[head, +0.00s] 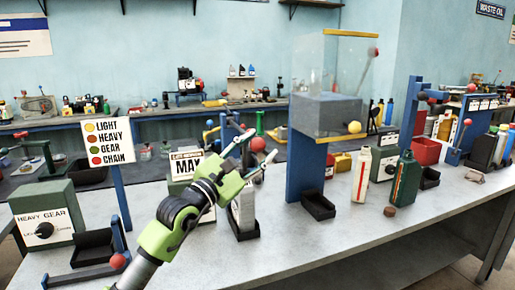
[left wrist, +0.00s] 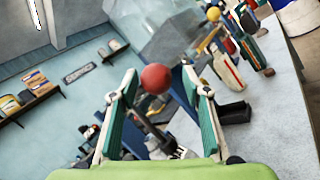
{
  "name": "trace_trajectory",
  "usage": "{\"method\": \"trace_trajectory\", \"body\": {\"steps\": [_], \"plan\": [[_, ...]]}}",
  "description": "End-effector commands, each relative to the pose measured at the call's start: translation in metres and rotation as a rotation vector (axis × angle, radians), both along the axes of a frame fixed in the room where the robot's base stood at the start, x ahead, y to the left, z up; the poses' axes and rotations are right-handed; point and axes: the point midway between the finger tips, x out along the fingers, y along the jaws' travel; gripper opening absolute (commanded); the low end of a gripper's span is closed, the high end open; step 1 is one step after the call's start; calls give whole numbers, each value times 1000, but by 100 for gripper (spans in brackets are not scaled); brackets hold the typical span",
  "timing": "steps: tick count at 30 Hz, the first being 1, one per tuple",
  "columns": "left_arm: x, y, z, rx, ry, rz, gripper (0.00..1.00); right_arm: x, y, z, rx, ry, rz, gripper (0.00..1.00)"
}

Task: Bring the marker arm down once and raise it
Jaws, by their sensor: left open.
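A red ball knob (head: 257,144), which looks like the end of the marker arm, is at the tips of my left gripper (head: 254,154). In the left wrist view the red ball (left wrist: 155,79) shows between the two fingers of the left gripper (left wrist: 159,88). These fingers are open and spread on either side of it. I cannot tell whether either finger touches the ball. My right gripper is not in view.
A pale bottle (head: 243,208) stands in a black tray below my gripper. A clear tank (head: 330,110) on a blue post is to the right. The front of the bench (head: 290,245) is clear.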

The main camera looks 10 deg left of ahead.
Motion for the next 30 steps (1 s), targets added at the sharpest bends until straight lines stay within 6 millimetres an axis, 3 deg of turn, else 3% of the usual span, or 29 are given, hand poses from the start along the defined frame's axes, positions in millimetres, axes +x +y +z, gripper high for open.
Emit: {"method": "trace_trajectory", "body": {"steps": [7,21,30], "plan": [[-14,8,-4,-1,-2,0,43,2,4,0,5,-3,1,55],[-89,49,-31,1,3,1,43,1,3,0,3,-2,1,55],[-102,56,-35,0,1,1,43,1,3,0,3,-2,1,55]]}}
